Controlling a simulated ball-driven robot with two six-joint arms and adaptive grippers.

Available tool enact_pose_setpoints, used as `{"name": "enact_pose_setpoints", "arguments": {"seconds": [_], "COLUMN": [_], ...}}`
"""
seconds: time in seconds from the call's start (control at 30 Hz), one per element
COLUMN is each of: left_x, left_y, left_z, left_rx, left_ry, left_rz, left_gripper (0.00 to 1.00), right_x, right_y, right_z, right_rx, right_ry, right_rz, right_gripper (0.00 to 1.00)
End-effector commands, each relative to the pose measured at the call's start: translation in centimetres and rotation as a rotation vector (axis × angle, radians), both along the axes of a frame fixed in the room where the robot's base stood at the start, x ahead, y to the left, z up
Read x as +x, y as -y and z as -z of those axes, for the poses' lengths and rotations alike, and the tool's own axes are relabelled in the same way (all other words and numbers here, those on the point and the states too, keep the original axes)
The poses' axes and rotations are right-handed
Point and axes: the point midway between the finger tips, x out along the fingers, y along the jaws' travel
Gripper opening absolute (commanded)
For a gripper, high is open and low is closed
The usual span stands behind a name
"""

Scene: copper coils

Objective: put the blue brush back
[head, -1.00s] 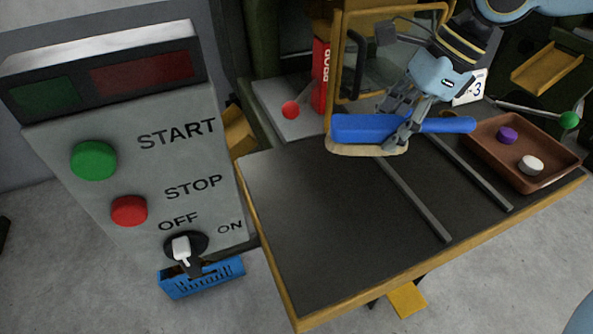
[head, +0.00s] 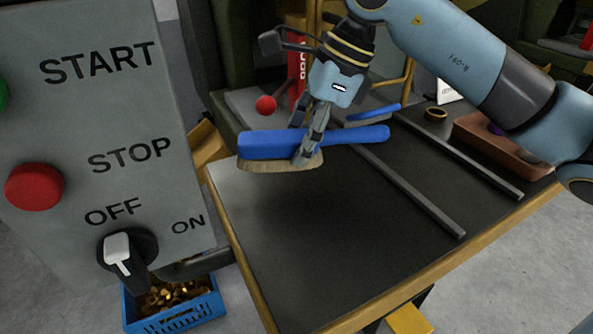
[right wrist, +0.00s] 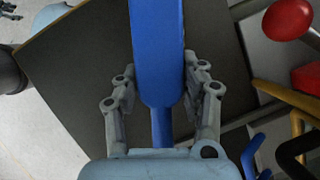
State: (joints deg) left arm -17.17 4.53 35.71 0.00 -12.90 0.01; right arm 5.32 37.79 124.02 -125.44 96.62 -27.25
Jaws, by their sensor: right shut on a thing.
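The blue brush (head: 270,145) has a blue handle and pale bristles facing down. My right gripper (head: 306,150) is shut on it and holds it roughly level above the back left of the dark table (head: 300,240). Its shadow falls on the table below, apart from it. In the right wrist view the blue brush (right wrist: 157,50) runs between the two fingers of the right gripper (right wrist: 160,95). A second blue, brush-like thing (head: 375,115) lies at the back of the table, partly hidden by the gripper. My left gripper is not in view.
Grey rails (head: 420,195) cross the table. A control panel (head: 90,130) stands close on the left, above a blue crate (head: 170,315). The table's front left is clear.

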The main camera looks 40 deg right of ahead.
Motion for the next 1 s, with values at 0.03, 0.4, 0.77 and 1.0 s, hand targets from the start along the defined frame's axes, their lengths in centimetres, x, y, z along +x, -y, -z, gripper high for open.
{"name": "enact_pose_setpoints", "arguments": {"seconds": [0.03, 0.4, 0.77, 1.0], "left_x": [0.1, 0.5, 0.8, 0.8], "left_y": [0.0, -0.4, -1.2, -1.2], "left_z": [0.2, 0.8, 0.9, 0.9], "left_rx": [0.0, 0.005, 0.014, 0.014], "left_ry": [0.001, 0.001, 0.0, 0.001], "left_rz": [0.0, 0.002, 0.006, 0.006], "left_gripper": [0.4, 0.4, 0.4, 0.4], "right_x": [0.4, 0.5, 0.6, 0.6], "right_y": [-0.4, -0.6, -0.6, -0.5], "right_z": [0.2, 3.9, 4.7, 4.7], "right_rx": [0.004, 0.002, -0.001, 0.0], "right_ry": [0.003, -0.006, 0.0, -0.001], "right_rz": [0.0, 0.0, -0.001, -0.001], "right_gripper": [0.11, 0.11, 0.11, 0.63]}}
